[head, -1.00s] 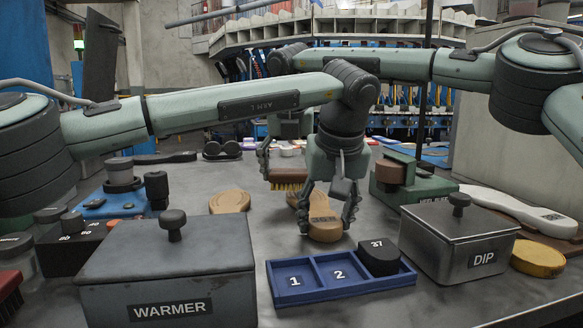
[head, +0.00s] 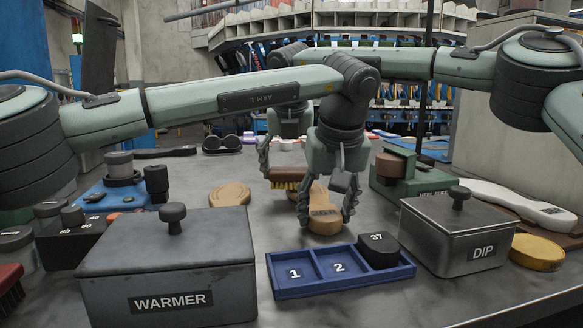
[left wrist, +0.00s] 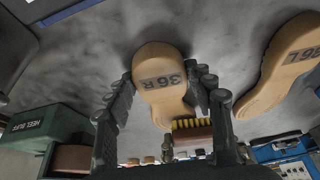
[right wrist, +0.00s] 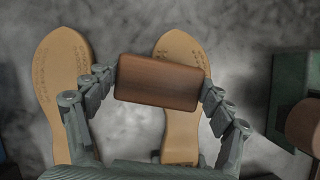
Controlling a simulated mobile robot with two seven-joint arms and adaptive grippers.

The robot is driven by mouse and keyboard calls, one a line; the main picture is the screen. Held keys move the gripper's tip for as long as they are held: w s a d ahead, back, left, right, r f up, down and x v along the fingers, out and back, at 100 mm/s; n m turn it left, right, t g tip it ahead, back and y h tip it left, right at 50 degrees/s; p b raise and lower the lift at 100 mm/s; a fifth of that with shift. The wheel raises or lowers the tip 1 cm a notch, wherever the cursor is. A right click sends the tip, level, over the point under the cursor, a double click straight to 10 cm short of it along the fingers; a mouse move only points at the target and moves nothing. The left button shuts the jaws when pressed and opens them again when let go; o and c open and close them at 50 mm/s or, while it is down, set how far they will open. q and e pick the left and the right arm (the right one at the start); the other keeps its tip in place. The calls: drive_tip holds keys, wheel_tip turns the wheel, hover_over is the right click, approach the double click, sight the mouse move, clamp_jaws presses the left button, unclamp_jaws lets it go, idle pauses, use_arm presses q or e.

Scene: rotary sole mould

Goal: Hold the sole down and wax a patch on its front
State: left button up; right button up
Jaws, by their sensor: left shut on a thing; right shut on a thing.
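The tan sole marked 36R (left wrist: 158,85) lies on the bench; its heel end (head: 324,227) faces the front in the head view. My left gripper (head: 325,217) points down and is shut on the sole's heel end, one finger on each side. My right gripper (right wrist: 158,80) is shut on a brown brush block (right wrist: 160,84) with yellow bristles (left wrist: 191,123). The brush (head: 288,173) is above the middle-to-front part of the sole (right wrist: 180,135). Whether the bristles touch the sole is hidden. The sole's toe shows beyond the block in the right wrist view.
A second sole, 36L (head: 230,194), lies to the left. The WARMER box (head: 168,262), blue numbered tray (head: 340,287) with a black 37 puck (head: 378,250), DIP box (head: 458,238) and yellow tin (head: 537,252) stand in front. The green heel buffer (head: 412,185) is right.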

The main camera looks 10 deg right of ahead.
sight(322, 187)
drive_tip(key=shift+f, duration=0.5)
drive_tip(key=shift+d, duration=0.15)
drive_tip(key=shift+s+d+r, duration=0.1)
drive_tip(key=shift+s+d, duration=0.05)
drive_tip(key=shift+d, duration=1.55)
drive_tip(key=shift+s+d, duration=0.1)
drive_tip(key=shift+d, duration=1.75)
drive_tip(key=shift+w+a, duration=0.15)
drive_tip(key=shift+a, duration=1.75)
drive_tip(key=shift+w+a, duration=0.1)
drive_tip(key=shift+a, duration=1.75)
drive_tip(key=shift+w+d, duration=0.15)
drive_tip(key=shift+w, duration=0.5)
drive_tip(key=shift+s+d, duration=0.15)
drive_tip(key=shift+d, duration=1.7)
drive_tip(key=shift+s+d, duration=0.15)
drive_tip(key=shift+d, duration=1.65)
drive_tip(key=shift+f, duration=0.2)
drive_tip(key=shift+a, duration=0.1)
